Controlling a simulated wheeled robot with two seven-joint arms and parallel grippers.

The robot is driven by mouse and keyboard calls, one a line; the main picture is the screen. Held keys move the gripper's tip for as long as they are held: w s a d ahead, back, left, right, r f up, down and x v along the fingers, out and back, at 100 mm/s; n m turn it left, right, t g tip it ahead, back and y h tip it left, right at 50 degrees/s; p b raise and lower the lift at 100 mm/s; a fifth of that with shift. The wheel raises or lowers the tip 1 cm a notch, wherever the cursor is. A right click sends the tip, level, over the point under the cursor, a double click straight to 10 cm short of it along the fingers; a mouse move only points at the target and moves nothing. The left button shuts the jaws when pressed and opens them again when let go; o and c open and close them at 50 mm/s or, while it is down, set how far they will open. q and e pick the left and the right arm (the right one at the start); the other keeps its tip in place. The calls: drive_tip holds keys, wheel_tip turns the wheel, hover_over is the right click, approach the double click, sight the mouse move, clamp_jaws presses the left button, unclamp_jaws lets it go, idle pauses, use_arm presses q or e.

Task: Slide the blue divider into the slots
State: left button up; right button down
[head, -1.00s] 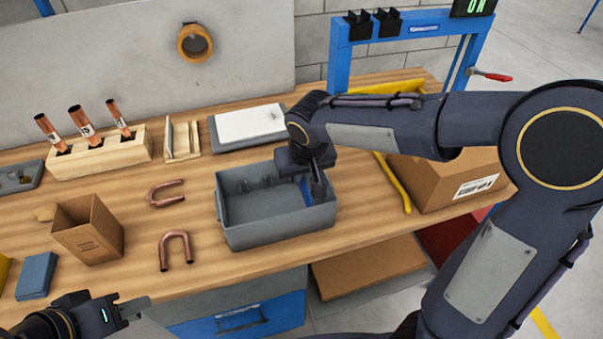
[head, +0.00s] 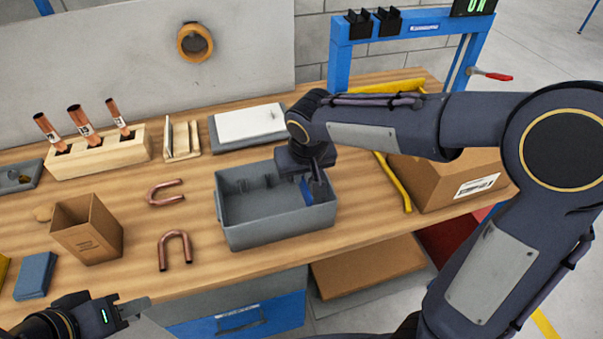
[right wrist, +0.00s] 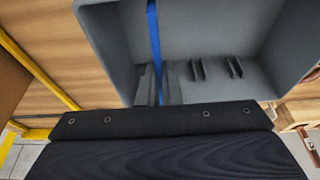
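The blue divider (head: 306,192) is inside the grey bin (head: 277,229), near its right end. In the right wrist view the divider (right wrist: 154,38) is a thin blue strip running across the bin (right wrist: 104,40). More slot ribs (right wrist: 196,70) stand free on the same wall. My right gripper (head: 318,178) points down at the divider, its fingers at the divider's back part; their gap is hidden. My left gripper (head: 138,305) is away from the bin, at the table's front edge, seen side-on.
A cardboard box (head: 440,183) and a yellow bar (head: 394,184) are right of the bin. A white-topped grey case (head: 250,124) lies behind it. Copper U-bends (head: 175,250) lie to the left, near an open brown box (head: 88,235). A wooden block (head: 98,154) holds copper tubes.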

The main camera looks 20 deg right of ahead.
sight(302, 192)
drive_tip(key=shift+f+b, duration=2.85)
drive_tip(key=shift+f, duration=0.2)
drive_tip(key=c, duration=1.5)
unclamp_jaws()
drive_tip(key=shift+c, duration=0.2)
drive_tip(key=v, duration=0.7)
drive_tip(key=shift+s+r, duration=0.15)
drive_tip(key=shift+r, duration=0.25)
